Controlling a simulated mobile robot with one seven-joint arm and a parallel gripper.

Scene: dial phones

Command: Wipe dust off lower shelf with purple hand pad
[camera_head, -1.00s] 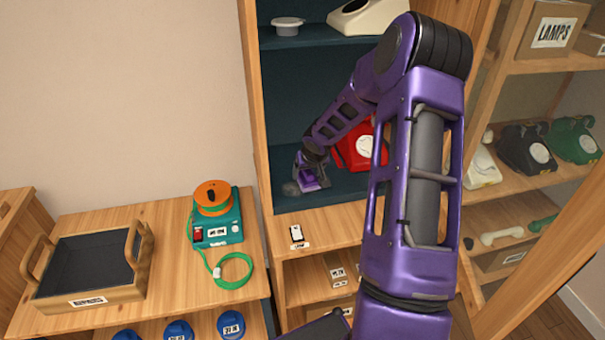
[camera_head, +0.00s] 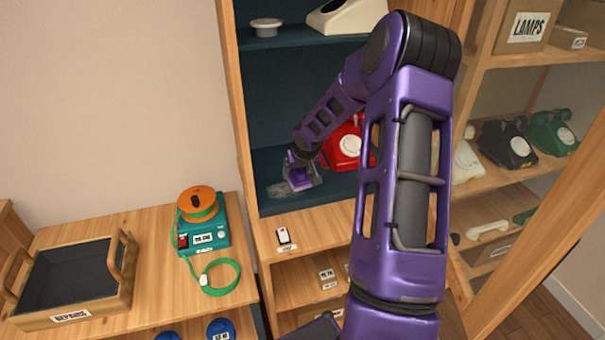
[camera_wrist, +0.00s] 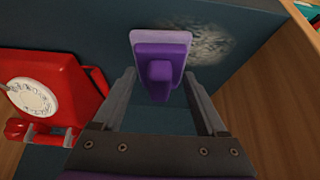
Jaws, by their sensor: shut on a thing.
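The purple hand pad (camera_head: 298,183) is at the lower shelf (camera_head: 264,206) of the dark blue cabinet. In the wrist view the pad (camera_wrist: 160,58) has a pale lilac base and a darker purple handle. My gripper (camera_wrist: 158,78) is shut on the handle, one finger on each side. In the head view my gripper (camera_head: 303,174) reaches into the cabinet's lower compartment. A grey dust patch (camera_wrist: 205,42) lies on the shelf right beside the pad in the wrist view. It shows left of the pad in the head view (camera_head: 277,190). Whether the pad presses on the shelf is hard to tell.
A red dial phone (camera_head: 343,150) stands close beside the pad on the same shelf; it also shows in the wrist view (camera_wrist: 48,92). The cabinet's wooden side wall (camera_head: 240,120) bounds the left. The upper shelf (camera_head: 300,38) holds a grey bowl and a cream phone.

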